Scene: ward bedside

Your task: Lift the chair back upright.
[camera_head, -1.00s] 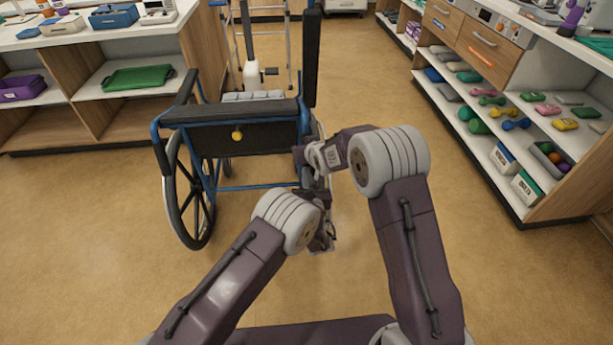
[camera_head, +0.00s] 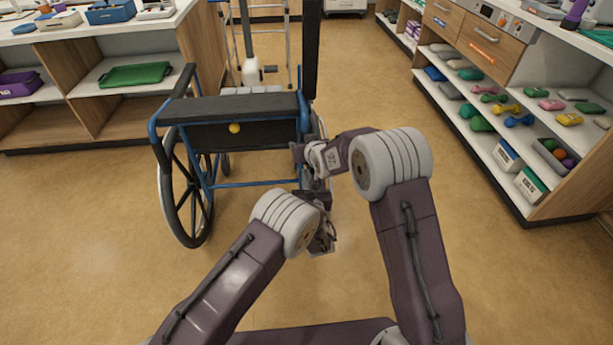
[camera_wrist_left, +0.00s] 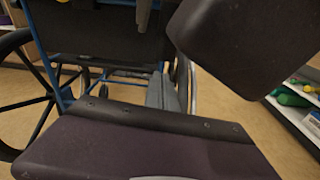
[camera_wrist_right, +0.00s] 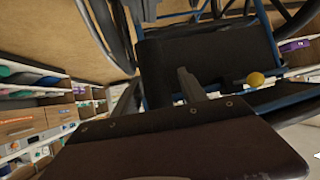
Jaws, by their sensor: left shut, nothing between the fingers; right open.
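The chair is a wheelchair with a blue frame (camera_head: 232,185) and a large left wheel (camera_head: 185,200). The panel also shows in the right wrist view (camera_wrist_right: 215,55). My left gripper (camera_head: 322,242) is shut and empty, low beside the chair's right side. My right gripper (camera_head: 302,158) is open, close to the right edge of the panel. Its fingers are partly hidden, and I cannot tell whether it touches the chair.
A shelf unit (camera_head: 190,45) stands at the back left, close to the chair. A cabinet with shelves of dumbbells (camera_head: 519,121) stands on the right. A walker frame (camera_head: 290,50) is behind the chair. Floor (camera_head: 400,90) is free between chair and cabinet.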

